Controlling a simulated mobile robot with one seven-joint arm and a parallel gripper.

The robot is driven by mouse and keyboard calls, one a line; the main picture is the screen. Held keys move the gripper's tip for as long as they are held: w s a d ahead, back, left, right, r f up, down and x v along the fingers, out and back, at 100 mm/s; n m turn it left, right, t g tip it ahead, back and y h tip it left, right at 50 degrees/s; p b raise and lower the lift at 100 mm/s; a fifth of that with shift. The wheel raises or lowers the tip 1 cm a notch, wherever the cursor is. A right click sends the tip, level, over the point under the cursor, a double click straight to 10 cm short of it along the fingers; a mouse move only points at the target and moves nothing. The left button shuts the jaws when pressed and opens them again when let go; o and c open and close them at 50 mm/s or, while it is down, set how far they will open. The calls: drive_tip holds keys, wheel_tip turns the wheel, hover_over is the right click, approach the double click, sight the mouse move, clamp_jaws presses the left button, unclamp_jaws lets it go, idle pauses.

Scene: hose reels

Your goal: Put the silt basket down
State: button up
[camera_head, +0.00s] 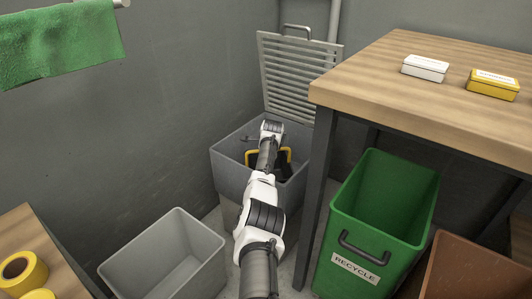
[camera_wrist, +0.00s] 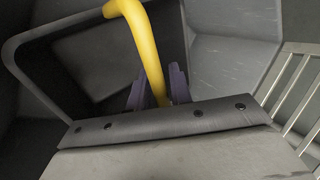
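The silt basket's yellow handle (camera_head: 288,152) shows on both sides of my arm, inside the open grey box (camera_head: 230,174). A dark part of the silt basket (camera_head: 284,171) shows beside my arm; the rest is hidden. In the wrist view the yellow handle (camera_wrist: 128,14) runs down between the dark fingers of my gripper (camera_wrist: 158,88), which look closed about it. The head view hides my fingertips behind the arm. I cannot tell whether the basket touches the box floor.
A slatted grey lid (camera_head: 290,78) stands open behind the box. A wooden table (camera_head: 400,95) is to the right, with its leg (camera_head: 316,190) close to the box. A green recycle bin (camera_head: 350,230) stands under it. An empty grey bin (camera_head: 170,255) is at front left.

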drive_tip(key=shift+o, duration=1.1)
drive_tip(key=shift+s+r+p, duration=0.15)
drive_tip(key=shift+r+p, duration=0.4)
drive_tip(key=shift+r, duration=0.05)
drive_tip(key=p+v, duration=0.3)
drive_tip(key=v, duration=0.8)
drive_tip(key=shift+s+d, duration=0.1)
drive_tip(key=shift+s, duration=0.05)
